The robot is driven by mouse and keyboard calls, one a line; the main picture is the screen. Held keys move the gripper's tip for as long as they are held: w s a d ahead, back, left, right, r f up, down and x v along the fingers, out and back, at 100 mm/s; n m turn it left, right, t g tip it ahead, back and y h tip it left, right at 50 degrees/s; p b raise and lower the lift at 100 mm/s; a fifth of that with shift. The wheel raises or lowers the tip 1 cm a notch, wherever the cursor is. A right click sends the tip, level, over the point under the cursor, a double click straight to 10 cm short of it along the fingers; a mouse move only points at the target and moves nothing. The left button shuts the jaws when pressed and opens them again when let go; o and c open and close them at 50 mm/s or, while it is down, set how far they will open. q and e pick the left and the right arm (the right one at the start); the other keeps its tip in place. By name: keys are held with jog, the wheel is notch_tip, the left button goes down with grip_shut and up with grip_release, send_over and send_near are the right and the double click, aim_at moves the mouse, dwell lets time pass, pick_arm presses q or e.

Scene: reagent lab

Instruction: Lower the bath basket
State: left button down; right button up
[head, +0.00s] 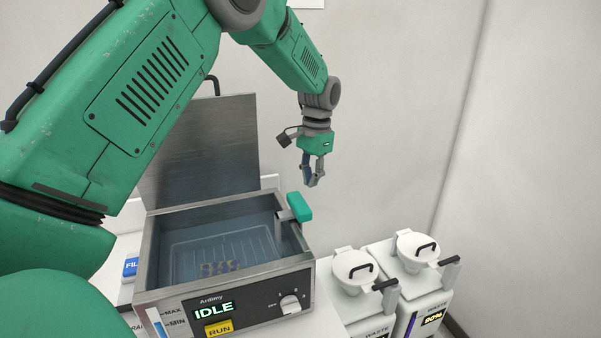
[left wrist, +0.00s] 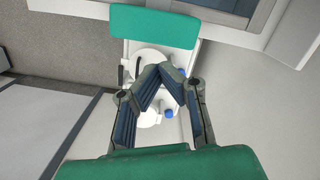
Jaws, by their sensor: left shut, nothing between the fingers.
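The bath (head: 165,245) is a steel tank with its lid (head: 200,150) standing open at the back. Inside it, low down, the basket (head: 205,245) shows as a pale rectangular outline with several small yellowish items in it. A teal handle (head: 300,206) sits at the bath's right rim; a teal bar also shows in the left wrist view (left wrist: 153,27). My left gripper (head: 315,182) hangs above and to the right of the handle, apart from it. Its fingertips meet in the left wrist view (left wrist: 160,72), with nothing between them. My right gripper is not in view.
The bath's front panel has an IDLE display (head: 214,309), a RUN button (head: 219,328) and a knob (head: 290,303). Two white waste containers (head: 355,268) with lidded funnels stand to the right. A blue label (head: 130,267) is at the left. Free air lies right of my left gripper.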

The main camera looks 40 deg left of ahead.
pick_arm(q)
notch_tip(320, 180, up, 10)
jog(key=w, duration=0.1)
jog(key=shift+w+r, duration=0.2)
dwell(0.4)
jog(key=shift+f, duration=0.1)
